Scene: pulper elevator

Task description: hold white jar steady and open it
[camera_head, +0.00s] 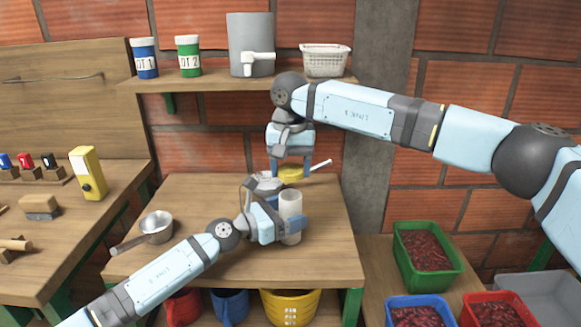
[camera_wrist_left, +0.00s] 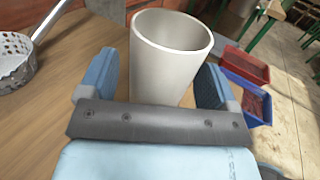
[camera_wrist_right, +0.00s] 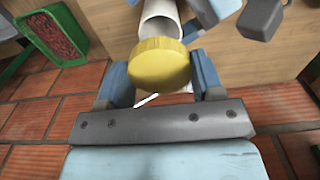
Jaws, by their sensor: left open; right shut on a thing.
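The white jar (camera_head: 291,205) stands upright on the table, its top open. In the left wrist view the jar (camera_wrist_left: 168,60) is between the fingers of my left gripper (camera_wrist_left: 155,82), which is open around it. In the head view that gripper (camera_head: 278,226) is low at the jar's side. The yellow lid (camera_head: 290,173) is off the jar, above and just behind its rim. My right gripper (camera_head: 290,168) is shut on the lid. In the right wrist view the lid (camera_wrist_right: 160,64) is between its fingers, with the jar beyond, partly hidden.
A metal pot (camera_head: 157,226) stands left on the table (camera_head: 190,200). A strainer (camera_wrist_left: 14,62) is close to the jar. A shelf above holds a grey dispenser (camera_head: 250,45) and a white basket (camera_head: 325,60). Crates of red fruit (camera_head: 428,250) stand at right.

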